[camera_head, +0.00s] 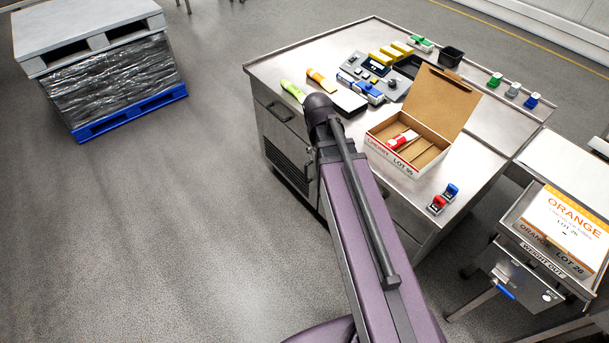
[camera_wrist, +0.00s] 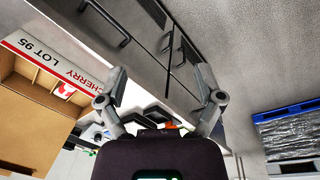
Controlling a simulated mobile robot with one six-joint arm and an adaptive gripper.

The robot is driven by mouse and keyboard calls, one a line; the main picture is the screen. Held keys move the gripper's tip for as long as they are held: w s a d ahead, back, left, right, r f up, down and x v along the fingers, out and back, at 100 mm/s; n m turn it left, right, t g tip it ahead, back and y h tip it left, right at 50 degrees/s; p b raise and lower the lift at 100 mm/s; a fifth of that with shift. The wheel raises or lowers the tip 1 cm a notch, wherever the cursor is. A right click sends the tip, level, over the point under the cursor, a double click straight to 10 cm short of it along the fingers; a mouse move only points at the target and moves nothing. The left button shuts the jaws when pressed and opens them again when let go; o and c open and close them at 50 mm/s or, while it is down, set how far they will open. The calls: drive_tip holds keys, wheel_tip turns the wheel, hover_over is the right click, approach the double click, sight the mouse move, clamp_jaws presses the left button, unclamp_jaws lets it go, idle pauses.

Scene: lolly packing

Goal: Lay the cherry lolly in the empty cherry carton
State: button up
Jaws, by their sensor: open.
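The cherry carton (camera_head: 387,159), marked CHERRY LOT 95, stands on the steel worktop with its brown lid raised. The cherry lolly (camera_head: 402,139), red and white, lies inside it, slightly askew across the low dividers. In the wrist view the carton (camera_wrist: 45,60) is at the left, and a red and white piece of the lolly (camera_wrist: 65,90) shows inside it. My gripper (camera_wrist: 160,80) is open and empty, its fingers spread in front of the bench's drawer fronts, apart from the carton. In the head view my arm hides the gripper.
A green lolly (camera_head: 292,90) and an orange lolly (camera_head: 321,80) lie on the worktop (camera_head: 290,65) left of the carton. Red and blue stampers (camera_head: 444,197) stand at its right. A closed ORANGE carton (camera_head: 565,222) sits on the side stand.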

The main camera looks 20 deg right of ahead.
drive_tip(key=s+a+n+y, duration=0.1)
drive_tip(key=s+a+n, duration=0.2)
drive_tip(key=s+a, duration=0.3)
drive_tip(key=shift+s+a, duration=0.15)
drive_tip(key=shift+a, duration=0.65)
drive_tip(key=c, duration=0.4)
drive_tip(key=shift+d, duration=0.1)
